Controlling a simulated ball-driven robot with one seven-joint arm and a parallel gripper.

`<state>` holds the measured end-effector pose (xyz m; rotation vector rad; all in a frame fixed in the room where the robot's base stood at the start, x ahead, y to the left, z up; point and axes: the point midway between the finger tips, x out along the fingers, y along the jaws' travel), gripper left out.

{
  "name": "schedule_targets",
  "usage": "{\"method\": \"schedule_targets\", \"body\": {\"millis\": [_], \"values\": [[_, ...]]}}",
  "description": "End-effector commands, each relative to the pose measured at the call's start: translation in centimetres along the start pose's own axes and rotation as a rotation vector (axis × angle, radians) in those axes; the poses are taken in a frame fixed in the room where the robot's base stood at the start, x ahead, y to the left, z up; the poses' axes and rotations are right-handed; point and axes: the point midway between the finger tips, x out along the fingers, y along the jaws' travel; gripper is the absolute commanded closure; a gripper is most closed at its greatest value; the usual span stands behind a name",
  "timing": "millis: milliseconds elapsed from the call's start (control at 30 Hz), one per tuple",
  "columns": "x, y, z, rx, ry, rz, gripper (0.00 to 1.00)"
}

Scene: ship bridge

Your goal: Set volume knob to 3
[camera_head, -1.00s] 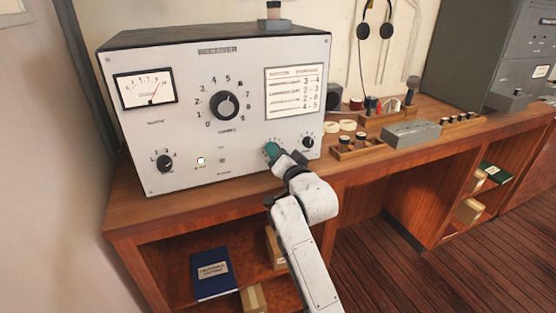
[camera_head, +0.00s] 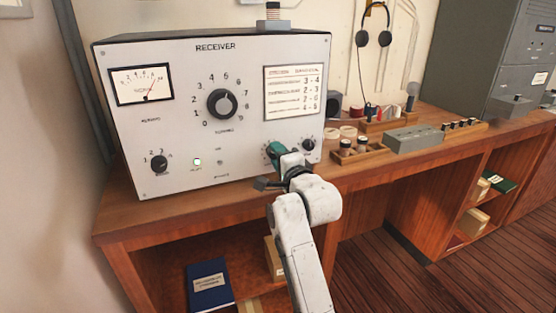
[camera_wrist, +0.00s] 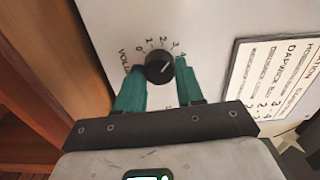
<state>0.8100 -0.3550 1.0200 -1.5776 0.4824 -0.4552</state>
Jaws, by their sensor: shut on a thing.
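The volume knob (camera_wrist: 160,67) is black and round, on the pale receiver panel (camera_head: 150,125). In the wrist view it sits between my gripper's two green fingers (camera_wrist: 161,82). The fingers are shut on its sides. The knob's white pointer line is tilted up and to the right, toward the 3 and 4 side of the scale. I cannot tell the exact mark. The word "VOLUME" shows partly at left. In the head view my gripper (camera_head: 275,151) is at the panel's lower right and hides most of the knob.
A large tuning knob (camera_head: 222,103) is higher on the panel. Small knobs stand at lower left (camera_head: 159,164) and just right of my gripper (camera_head: 309,144). A wooden tray with jars (camera_head: 357,152) and a grey box (camera_head: 413,138) stand on the desk at right.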

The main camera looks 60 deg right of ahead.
Motion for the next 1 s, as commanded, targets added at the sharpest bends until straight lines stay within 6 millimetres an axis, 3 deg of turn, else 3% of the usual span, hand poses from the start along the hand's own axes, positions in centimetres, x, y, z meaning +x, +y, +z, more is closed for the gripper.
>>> {"method": "schedule_targets", "body": {"millis": [667, 700, 933, 1000], "values": [[0.02, 0.12, -0.01, 0.06, 0.0, 0.002, 0.93], [0.02, 0.12, -0.01, 0.06, 0.0, 0.002, 0.6], [0.01, 0.08, -0.01, 0.06, 0.0, 0.001, 0.39], [0.01, 0.07, -0.01, 0.06, 0.0, 0.001, 0.39]]}}
